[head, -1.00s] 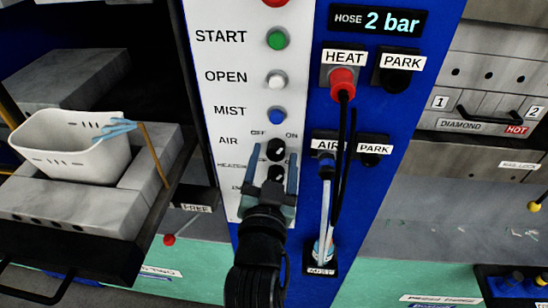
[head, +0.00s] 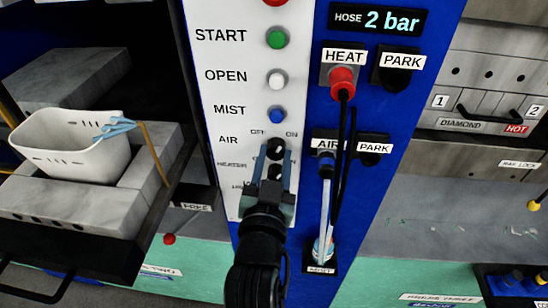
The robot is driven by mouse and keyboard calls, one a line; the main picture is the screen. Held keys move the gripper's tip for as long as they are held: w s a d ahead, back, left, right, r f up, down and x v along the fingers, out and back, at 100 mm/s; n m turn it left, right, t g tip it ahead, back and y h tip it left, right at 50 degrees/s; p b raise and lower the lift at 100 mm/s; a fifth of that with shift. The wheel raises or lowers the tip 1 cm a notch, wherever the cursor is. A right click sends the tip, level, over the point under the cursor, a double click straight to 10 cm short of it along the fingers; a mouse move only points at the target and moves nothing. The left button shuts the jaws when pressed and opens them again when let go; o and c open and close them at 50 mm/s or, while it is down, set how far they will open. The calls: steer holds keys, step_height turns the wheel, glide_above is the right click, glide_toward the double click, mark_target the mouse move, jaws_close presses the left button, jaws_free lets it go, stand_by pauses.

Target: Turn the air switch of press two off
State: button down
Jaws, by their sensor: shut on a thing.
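The black round AIR switch (head: 276,147) sits on the white control panel (head: 225,115), below the blue MIST button. OFF is printed at its upper left and ON at its upper right. My gripper (head: 275,155) reaches up from below, its two blue-grey fingers on either side of the AIR switch, shut on it. The fingers partly cover the switch, and I cannot tell which way it points. The black HEATER switch (head: 275,171) just below shows between the fingers. The lowest switch is mostly hidden by my gripper.
Green START (head: 277,39), white OPEN (head: 276,79) and blue MIST (head: 277,115) buttons stand above. To the right, a red HEAT plug (head: 342,82) and an AIR hose (head: 325,200) hang on the blue panel. A white basket (head: 70,160) stands on the left press.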

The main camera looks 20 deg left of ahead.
steer(key=n, duration=0.6)
steer(key=shift+p, duration=0.35)
steer(key=n, duration=0.4)
steer(key=shift+d+n+p, duration=0.1)
steer(key=shift+n+p, duration=0.3)
steer(key=shift+c, duration=2.3)
jaws_free()
steer(key=b+v, duration=0.4)
steer(key=v, duration=0.9)
